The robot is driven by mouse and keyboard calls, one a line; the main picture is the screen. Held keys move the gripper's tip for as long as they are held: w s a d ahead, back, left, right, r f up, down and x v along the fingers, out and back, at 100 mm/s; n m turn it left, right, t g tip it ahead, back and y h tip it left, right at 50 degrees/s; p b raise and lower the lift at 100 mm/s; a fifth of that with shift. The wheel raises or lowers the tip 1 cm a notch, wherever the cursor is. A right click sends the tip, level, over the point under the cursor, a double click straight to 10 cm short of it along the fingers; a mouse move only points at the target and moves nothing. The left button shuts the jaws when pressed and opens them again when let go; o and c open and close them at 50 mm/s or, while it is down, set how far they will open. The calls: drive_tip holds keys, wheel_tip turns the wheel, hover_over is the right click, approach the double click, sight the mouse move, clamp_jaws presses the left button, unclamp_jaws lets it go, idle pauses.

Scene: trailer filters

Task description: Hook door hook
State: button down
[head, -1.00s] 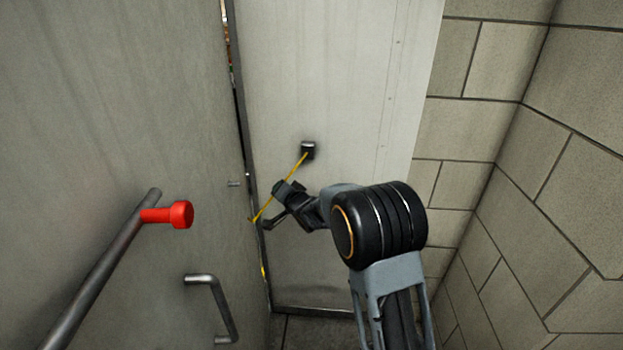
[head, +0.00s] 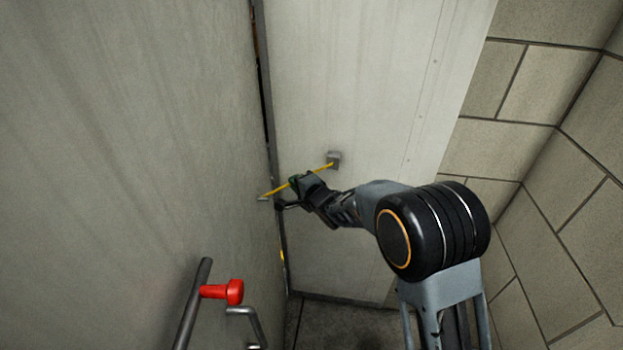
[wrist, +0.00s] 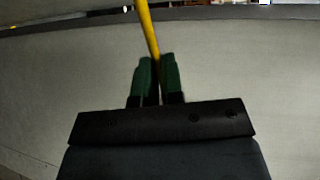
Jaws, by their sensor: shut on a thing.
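The yellow door hook (head: 281,190) is a thin rod fixed at its right end to a small grey bracket (head: 333,158) on the pale door (head: 350,90). It slants down to the left across the gap, and its free left end is at or close to a small metal catch (head: 263,198) on the left grey door panel. I cannot tell whether it is seated there. My gripper (head: 296,184) is shut on the rod along its length. In the wrist view the green fingertips (wrist: 158,75) pinch the yellow rod (wrist: 147,28).
A metal bar (head: 192,305) with a red knob (head: 234,292) and a bent metal handle (head: 247,322) stick out from the left panel. A block wall (head: 550,210) closes the right side. Some dark floor (head: 325,325) shows below the door.

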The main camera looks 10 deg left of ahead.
drive_tip(key=shift+r, duration=0.15)
idle(0.3)
drive_tip(key=c, duration=1.4)
unclamp_jaws()
drive_tip(key=shift+a, duration=0.15)
drive_tip(key=shift+c, duration=0.2)
drive_tip(key=shift+o, duration=0.9)
drive_tip(key=b+v, duration=0.1)
drive_tip(key=v, duration=1.3)
drive_tip(key=shift+w, duration=0.15)
